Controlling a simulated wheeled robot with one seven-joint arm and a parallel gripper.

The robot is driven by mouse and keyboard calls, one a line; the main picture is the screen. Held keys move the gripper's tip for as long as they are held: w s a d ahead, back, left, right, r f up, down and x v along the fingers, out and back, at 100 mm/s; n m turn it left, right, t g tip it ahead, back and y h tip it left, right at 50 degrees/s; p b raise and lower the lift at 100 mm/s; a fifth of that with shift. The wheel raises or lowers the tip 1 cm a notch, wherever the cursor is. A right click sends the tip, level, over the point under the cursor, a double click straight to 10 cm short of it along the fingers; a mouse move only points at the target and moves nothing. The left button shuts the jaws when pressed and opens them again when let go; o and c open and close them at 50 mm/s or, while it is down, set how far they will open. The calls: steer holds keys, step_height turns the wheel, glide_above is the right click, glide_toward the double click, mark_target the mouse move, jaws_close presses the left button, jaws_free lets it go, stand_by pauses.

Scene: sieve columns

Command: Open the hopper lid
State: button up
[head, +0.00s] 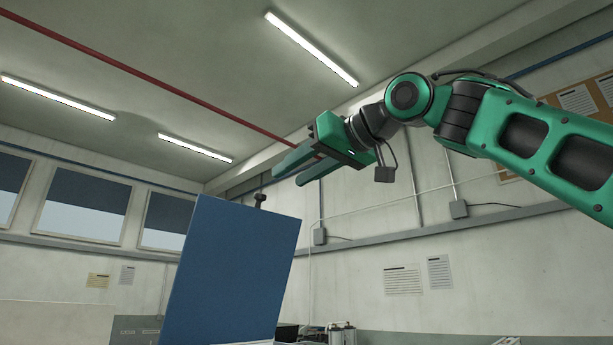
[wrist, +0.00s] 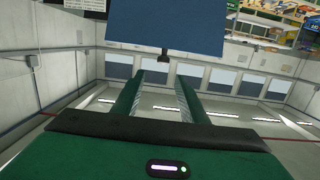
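The hopper lid (head: 236,275) is a flat blue panel. It stands steeply raised in the head view, leaning slightly. It also shows at the top of the wrist view (wrist: 165,26). A small dark handle (head: 260,199) sticks out at its upper edge, and shows in the wrist view (wrist: 164,54). My green gripper (head: 287,177) is above and to the right of the handle, apart from it. In the wrist view the two fingers (wrist: 160,77) are spread with nothing between them, pointing toward the handle. The hopper body is hidden below the head view.
Some equipment (head: 340,333) stands low behind the lid. A wall with posted papers (head: 403,280) is at the right, and windows (head: 82,208) are at the left. The air around my gripper looks clear. Shelves with colourful items (wrist: 275,22) show in the wrist view.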

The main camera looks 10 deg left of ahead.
steer(key=shift+v, duration=1)
